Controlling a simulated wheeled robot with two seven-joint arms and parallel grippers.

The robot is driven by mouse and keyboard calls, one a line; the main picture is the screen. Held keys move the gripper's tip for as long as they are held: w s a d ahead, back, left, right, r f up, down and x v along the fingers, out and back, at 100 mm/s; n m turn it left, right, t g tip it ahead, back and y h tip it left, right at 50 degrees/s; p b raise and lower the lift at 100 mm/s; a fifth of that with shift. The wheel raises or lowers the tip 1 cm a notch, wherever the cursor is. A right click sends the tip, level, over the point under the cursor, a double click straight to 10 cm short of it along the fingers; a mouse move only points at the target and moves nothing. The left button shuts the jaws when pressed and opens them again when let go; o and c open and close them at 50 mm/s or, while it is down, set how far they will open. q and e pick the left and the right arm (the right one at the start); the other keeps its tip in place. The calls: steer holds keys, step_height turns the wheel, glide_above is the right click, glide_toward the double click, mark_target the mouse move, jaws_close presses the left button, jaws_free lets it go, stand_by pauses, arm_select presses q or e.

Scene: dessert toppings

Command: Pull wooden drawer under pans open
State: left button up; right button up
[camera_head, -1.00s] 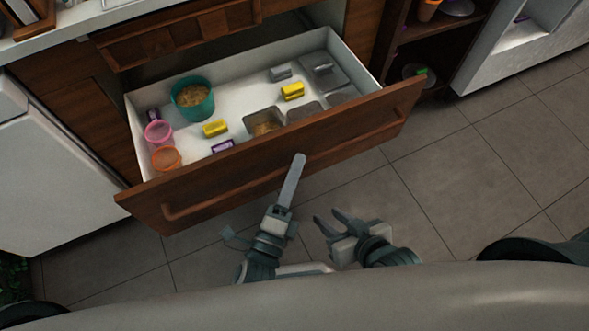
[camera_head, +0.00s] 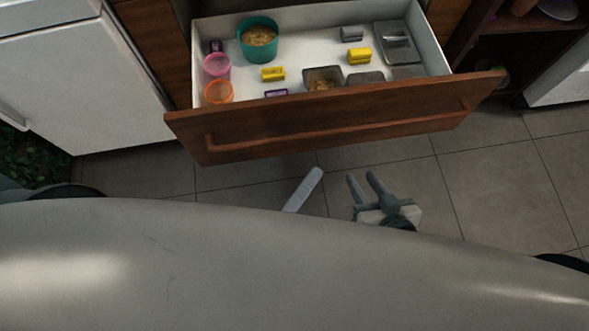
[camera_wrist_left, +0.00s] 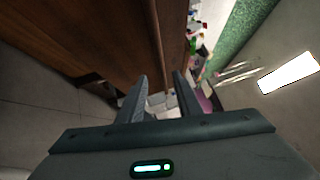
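The wooden drawer (camera_head: 330,120) stands open, its white inside in view and a long bar handle on its front. My left gripper (camera_head: 315,174) is in front of and below the drawer front, apart from it in the head view; only one finger shows there. In the left wrist view my left gripper (camera_wrist_left: 159,78) has its two fingers apart with nothing clearly between them, and brown wood (camera_wrist_left: 100,40) fills the upper left. My right gripper (camera_head: 361,178) is open and empty, to the right of the left one. No pans are identifiable above the drawer.
The drawer holds a teal bucket (camera_head: 258,40), a pink cup (camera_head: 216,67), an orange cup (camera_head: 218,92), yellow blocks (camera_head: 273,74) and metal containers (camera_head: 322,76). A white cabinet (camera_head: 90,85) stands left, dark shelves (camera_head: 520,45) right. Tiled floor (camera_head: 390,155) before the drawer is clear.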

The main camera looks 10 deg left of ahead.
arm_select(q)
steer(key=v, duration=0.5)
arm_select(e)
steer(key=shift+w+a+r, duration=0.25)
steer(key=shift+a+r, duration=0.05)
steer(key=shift+r, duration=0.05)
steer(key=shift+d, duration=0.1)
